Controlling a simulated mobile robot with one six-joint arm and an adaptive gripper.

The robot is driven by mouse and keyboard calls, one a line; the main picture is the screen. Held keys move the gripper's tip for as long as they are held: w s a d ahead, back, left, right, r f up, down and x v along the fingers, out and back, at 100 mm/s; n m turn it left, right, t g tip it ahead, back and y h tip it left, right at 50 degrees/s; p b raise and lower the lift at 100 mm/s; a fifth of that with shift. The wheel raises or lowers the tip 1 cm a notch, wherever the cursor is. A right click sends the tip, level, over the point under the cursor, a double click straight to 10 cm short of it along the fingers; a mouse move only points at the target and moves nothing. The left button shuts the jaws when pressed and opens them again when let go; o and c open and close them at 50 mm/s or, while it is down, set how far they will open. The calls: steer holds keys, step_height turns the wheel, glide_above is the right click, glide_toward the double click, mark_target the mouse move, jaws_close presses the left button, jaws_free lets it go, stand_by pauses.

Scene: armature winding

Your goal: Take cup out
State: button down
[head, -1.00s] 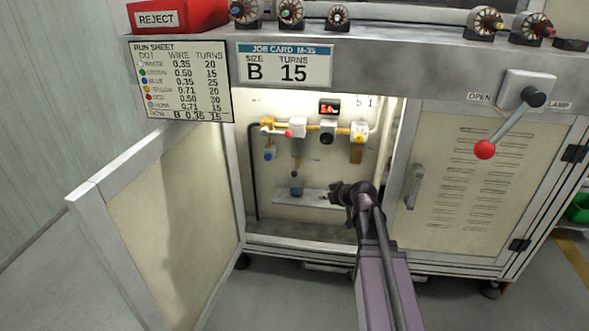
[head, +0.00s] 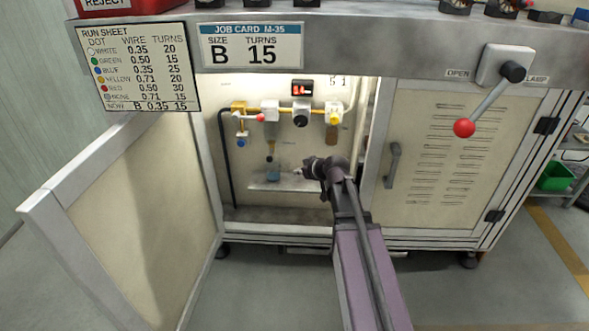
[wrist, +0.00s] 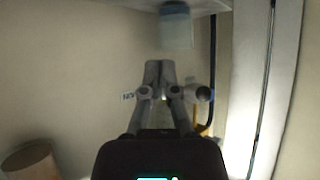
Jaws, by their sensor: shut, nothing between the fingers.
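A small, clear bluish cup (head: 272,173) stands on a shelf inside the open cabinet, below a hanging yellow-topped filter unit. In the wrist view, which looks upside down, the cup (wrist: 176,28) is at the top, against the shelf (wrist: 125,5). My gripper (head: 299,173) reaches into the cabinet just right of the cup, apart from it as far as I can tell. In the wrist view my gripper (wrist: 159,68) has its fingers together, empty, pointing toward the cup.
The open door (head: 130,215) stands at left; the closed vented door (head: 440,150) is at right. Valves and a gauge (head: 301,115) line the cabinet's back above the shelf. A red-knobbed lever (head: 464,128) hangs outside.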

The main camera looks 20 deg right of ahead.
mark_target(274, 161)
steer(key=w+a, duration=0.1)
steer(key=w, duration=0.2)
steer(key=w+a, duration=0.2)
steer(key=w, duration=0.1)
steer(key=w+a, duration=0.2)
steer(key=w, duration=0.2)
steer(key=shift+f+b, duration=0.3)
steer(key=shift+s+f+b, duration=0.1)
steer(key=shift+f+b, duration=0.35)
steer(key=shift+b, duration=0.05)
steer(key=s+d, duration=0.1)
steer(key=s, duration=0.1)
steer(key=s+d, duration=0.1)
steer(key=s, duration=0.1)
steer(key=s+d, duration=0.1)
steer(key=s, duration=0.1)
steer(key=shift+s, duration=0.15)
steer(key=shift+r+p, duration=0.65)
steer(key=shift+p, duration=0.05)
